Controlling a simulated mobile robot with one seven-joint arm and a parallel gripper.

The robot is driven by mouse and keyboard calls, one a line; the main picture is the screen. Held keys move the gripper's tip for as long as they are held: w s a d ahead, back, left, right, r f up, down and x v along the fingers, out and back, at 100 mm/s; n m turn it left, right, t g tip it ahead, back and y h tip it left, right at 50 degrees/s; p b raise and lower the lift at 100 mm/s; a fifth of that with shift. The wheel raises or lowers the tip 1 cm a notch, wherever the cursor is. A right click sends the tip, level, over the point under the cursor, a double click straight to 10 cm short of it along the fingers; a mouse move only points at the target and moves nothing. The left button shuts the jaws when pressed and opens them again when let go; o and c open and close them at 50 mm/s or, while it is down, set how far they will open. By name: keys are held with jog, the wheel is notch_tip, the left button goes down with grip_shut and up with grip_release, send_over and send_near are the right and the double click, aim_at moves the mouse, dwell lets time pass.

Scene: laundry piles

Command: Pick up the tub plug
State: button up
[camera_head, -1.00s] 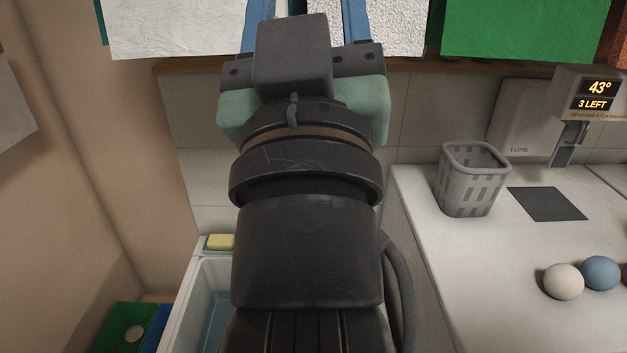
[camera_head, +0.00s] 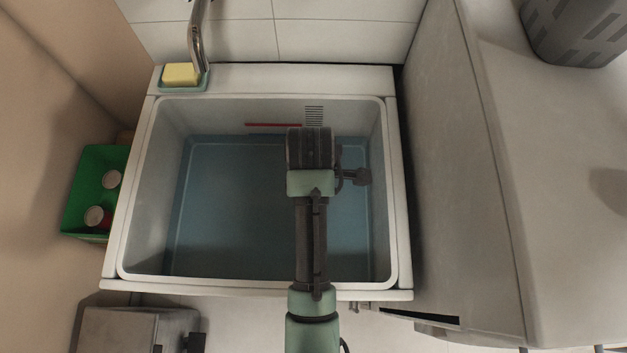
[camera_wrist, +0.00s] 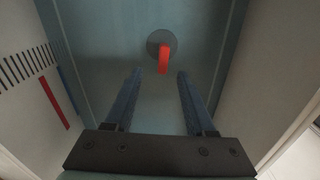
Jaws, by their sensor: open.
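The tub plug (camera_wrist: 155,40) shows in the wrist view as a dark grey disc with an upright red tab (camera_wrist: 163,58), down on the blue-grey tub floor. My gripper (camera_wrist: 160,73) is open, its two blue fingers pointing toward the plug. The red tab lies between and beyond the fingertips, and nothing is held. In the head view my arm reaches down into the right half of the tub (camera_head: 140,190). The plug and my fingertips are hidden there behind my arm.
Tub walls surround my gripper, with a red line (camera_head: 272,125) and dark marks on the back wall. A tap (camera_head: 197,40) and yellow soap (camera_head: 181,74) stand at the back left. A green bin (camera_head: 78,205) is left, a counter (camera_head: 500,130) right.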

jog(key=f, duration=0.7)
jog(key=f+b, duration=0.1)
jog(key=f, duration=0.3)
jog(key=shift+s+d+f, duration=0.1)
jog(key=shift+s+f, duration=0.1)
jog(key=shift+s, duration=0.1)
grip_shut()
